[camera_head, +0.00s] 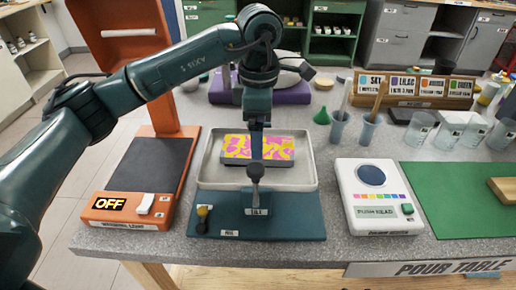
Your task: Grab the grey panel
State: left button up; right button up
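A flat panel (235,153) with a pink and yellow swirled top and a dark grey front edge lies in the pale shallow tray (207,173). No plain grey panel shows; this is the only panel-like piece in the tray. My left arm comes in from the left, and its gripper (257,152) points down over the middle of the panel, hiding part of it. I cannot tell whether it touches the panel or whether its fingers are apart. My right gripper is not in view.
The tray sits on a teal base (290,225) with a dark-knobbed lever (256,173) close in front of the gripper.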

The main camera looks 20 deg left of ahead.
pick_arm(q)
notch_tip(320, 180, down, 4)
jog(key=shift+a+r, duration=0.1)
jog(key=shift+r, duration=0.15)
jog(key=c, duration=1.1)
